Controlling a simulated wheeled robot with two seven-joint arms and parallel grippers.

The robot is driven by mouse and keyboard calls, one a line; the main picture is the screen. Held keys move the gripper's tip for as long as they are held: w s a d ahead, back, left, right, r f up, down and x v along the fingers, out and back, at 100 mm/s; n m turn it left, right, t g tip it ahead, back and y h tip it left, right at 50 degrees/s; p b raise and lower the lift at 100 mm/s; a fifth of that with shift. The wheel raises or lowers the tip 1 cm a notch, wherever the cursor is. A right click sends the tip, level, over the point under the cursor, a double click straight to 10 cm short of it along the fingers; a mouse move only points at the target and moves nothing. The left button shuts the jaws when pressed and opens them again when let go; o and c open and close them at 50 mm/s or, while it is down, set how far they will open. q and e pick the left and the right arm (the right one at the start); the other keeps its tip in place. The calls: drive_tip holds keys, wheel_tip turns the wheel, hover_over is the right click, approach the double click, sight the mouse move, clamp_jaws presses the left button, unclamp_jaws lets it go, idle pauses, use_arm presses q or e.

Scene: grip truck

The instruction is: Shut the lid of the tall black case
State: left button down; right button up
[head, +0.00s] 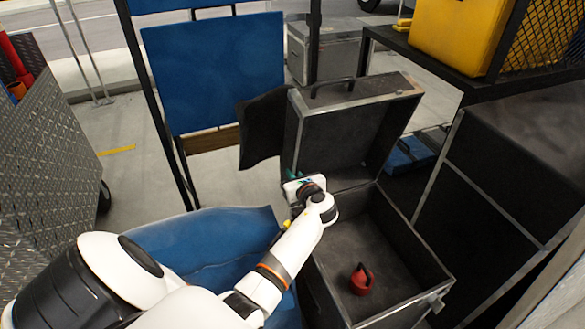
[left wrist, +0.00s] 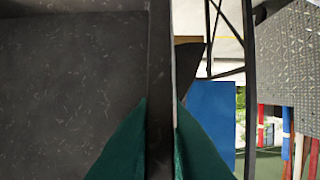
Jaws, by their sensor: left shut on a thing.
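The tall black case (head: 338,240) stands right of centre in the head view with its lid (head: 347,135) raised at the back. The lid's grey inner face and metal edges show, with a handle on its upper edge. My left gripper (head: 292,180) is at the lid's lower left side edge. In the left wrist view, its green fingertips (left wrist: 160,125) lie on either side of the lid's side edge (left wrist: 160,70) and are shut on it. A red object with a handle (head: 362,280) sits inside the case. My right gripper is not in view.
A blue covered object (head: 205,245) lies left of the case, close under my left arm. A blue panel (head: 215,70) stands behind. A dark shelf or cabinet (head: 510,165) stands close on the right, with a yellow case (head: 455,40) above. A metal tread-plate cart (head: 40,160) is far left.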

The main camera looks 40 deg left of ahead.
use_arm(q)
drive_tip(key=shift+s+d+f+p, duration=0.15)
drive_tip(key=shift+s+d+p, duration=0.2)
drive_tip(key=shift+d, duration=0.3)
drive_tip(key=shift+s+d+f+p, duration=0.1)
drive_tip(key=shift+s+d+p, duration=0.2)
drive_tip(key=shift+d, duration=0.4)
drive_tip(key=shift+s+d+f+p, duration=0.2)
drive_tip(key=shift+s+d, duration=0.1)
drive_tip(key=shift+d, duration=0.2)
drive_tip(key=shift+s+d+f+p, duration=0.1)
drive_tip(key=shift+s+d+f, duration=0.15)
drive_tip(key=shift+d, duration=0.3)
drive_tip(key=shift+s+d+f+p, duration=0.2)
drive_tip(key=shift+s+d, duration=0.1)
drive_tip(key=shift+d, duration=0.2)
drive_tip(key=shift+d+f, duration=0.1)
drive_tip(key=shift+s+d+f, duration=0.4)
drive_tip(key=shift+d+f, duration=0.1)
drive_tip(key=shift+d, duration=0.2)
drive_tip(key=shift+s+d+f, duration=0.35)
drive_tip(key=shift+d+f, duration=0.15)
drive_tip(key=shift+d, duration=0.15)
